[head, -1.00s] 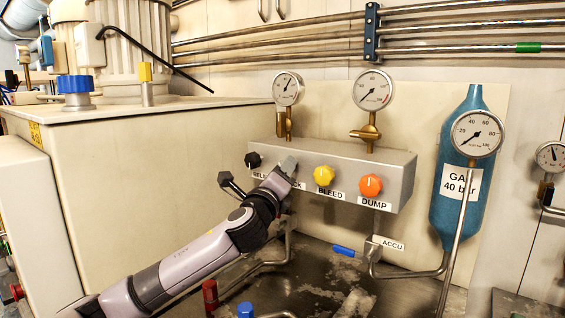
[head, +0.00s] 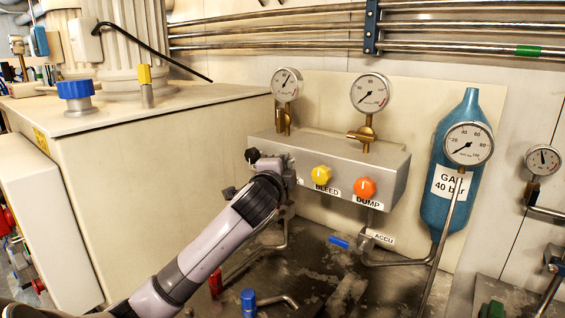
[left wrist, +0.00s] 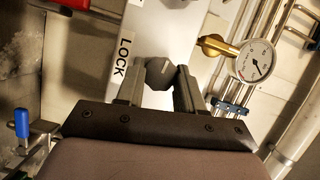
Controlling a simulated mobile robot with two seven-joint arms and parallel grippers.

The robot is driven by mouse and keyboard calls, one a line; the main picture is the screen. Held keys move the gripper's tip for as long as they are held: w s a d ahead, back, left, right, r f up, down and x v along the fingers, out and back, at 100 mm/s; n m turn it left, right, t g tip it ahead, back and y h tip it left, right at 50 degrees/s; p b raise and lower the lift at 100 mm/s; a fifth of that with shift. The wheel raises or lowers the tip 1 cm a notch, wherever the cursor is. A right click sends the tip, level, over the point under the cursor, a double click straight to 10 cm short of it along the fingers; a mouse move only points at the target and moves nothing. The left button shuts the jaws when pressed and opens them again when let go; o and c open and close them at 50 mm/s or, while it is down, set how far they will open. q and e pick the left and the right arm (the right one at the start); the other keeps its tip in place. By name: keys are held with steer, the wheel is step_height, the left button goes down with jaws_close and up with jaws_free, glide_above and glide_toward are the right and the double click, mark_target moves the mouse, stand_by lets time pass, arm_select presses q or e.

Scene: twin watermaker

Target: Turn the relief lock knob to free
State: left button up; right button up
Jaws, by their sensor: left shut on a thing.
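The grey valve box (head: 345,165) stands at the back with a row of knobs on its front. In the left wrist view my left gripper (left wrist: 160,75) is shut on the relief lock knob (left wrist: 158,72), a grey faceted knob held between both fingers. In the head view my left gripper (head: 275,165) is at the left part of the box front and hides the knob. My right gripper is in neither view.
A black knob (head: 252,156) is just left of my gripper. The yellow BLEED knob (head: 321,174) and orange DUMP knob (head: 365,187) are to its right. Two gauges (head: 370,93) rise above the box. A blue cylinder (head: 460,200) stands at right, a large cabinet (head: 160,190) at left.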

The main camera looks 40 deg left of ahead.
arm_select(q)
steer(key=shift+n, duration=0.5)
steer(key=shift+h, duration=0.3)
steer(key=o, duration=1)
steer(key=shift+o, duration=0.2)
steer(key=b+v, duration=0.1)
steer(key=v, duration=0.6)
steer(key=shift+r, duration=0.1)
